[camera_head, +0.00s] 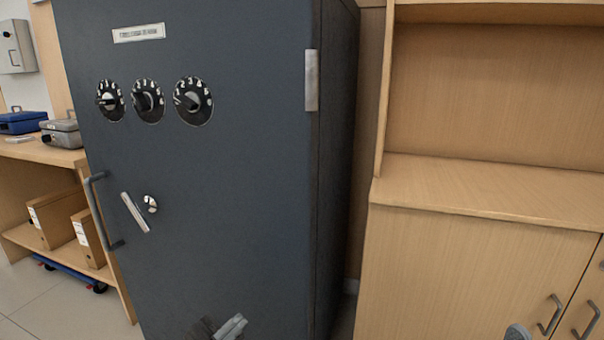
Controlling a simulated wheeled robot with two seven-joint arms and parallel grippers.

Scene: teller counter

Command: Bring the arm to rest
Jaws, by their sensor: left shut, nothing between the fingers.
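My left gripper (230,326) shows at the bottom edge, in front of the lower part of the dark blue-grey safe (235,210). The rest of my left arm is below the frame. A small grey rounded tip (517,332) shows at the bottom edge on the right, in front of the cabinet. It may be part of my right gripper, and its jaws cannot be made out.
The safe door is closed and carries three black dials, a lever (135,213) and a long handle (98,212). A wooden cabinet (455,265) with metal handles stands on the right. A wooden counter (35,151) on the left holds cash boxes. Bare floor (70,310) shows at lower left.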

